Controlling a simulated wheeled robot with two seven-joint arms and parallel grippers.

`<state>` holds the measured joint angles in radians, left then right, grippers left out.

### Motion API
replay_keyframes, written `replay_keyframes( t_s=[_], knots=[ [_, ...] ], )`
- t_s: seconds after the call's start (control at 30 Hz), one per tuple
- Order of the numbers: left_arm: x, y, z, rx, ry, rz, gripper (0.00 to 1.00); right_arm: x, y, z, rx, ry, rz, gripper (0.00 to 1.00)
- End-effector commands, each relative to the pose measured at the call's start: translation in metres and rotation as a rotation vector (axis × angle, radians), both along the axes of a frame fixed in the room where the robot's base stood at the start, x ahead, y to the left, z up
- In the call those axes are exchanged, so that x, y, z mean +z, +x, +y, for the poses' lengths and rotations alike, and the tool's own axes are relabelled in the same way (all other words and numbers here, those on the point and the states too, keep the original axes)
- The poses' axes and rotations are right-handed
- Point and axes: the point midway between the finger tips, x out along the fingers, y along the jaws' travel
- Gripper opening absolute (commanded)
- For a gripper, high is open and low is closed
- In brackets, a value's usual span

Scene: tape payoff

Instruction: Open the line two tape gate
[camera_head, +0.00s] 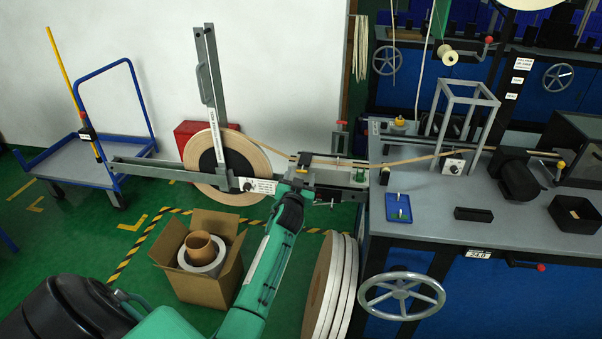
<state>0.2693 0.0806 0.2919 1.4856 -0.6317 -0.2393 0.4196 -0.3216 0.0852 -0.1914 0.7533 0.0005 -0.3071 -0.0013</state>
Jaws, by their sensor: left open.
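A payoff stand holds a large reel of tan tape (263,168) with a dark hub. A grey bar with a handle (212,90) and a lettered label stands nearly upright across the reel. I cannot tell for sure that this bar is the line two gate. A tan tape strand (262,147) runs from the reel through a guide unit (340,172) to the bench. My left arm reaches up from the bottom. My left gripper (300,180) is open beside the guide unit's left end; its fingertips are hard to make out, and contact cannot be told. My right gripper is out of view.
A grey bench (425,205) with a handwheel (402,295) stands at right. A cardboard box (198,287) and leaning reels (327,285) stand on the floor near my left arm. A blue cart (75,170) is at left. Green floor between cart and box is clear.

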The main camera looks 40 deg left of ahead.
Motion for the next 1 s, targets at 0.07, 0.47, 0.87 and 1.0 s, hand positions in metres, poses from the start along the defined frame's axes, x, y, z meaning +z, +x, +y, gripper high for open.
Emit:
replay_keyframes(
  t_s=[0.07,0.47,0.87,1.0],
  knots=[
    [0.0,0.008,0.004,0.0,0.0,0.0,0.59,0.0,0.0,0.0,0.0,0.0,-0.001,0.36],
    [0.0,0.019,0.009,0.0,0.001,0.0,0.59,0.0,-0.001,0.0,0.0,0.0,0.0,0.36],
    [-0.001,0.019,0.009,0.0,0.0,0.001,0.01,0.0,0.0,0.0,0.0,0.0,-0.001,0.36],
    [0.001,0.019,0.009,0.001,-0.001,0.004,0.0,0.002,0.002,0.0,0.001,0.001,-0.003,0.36]
  ],
)
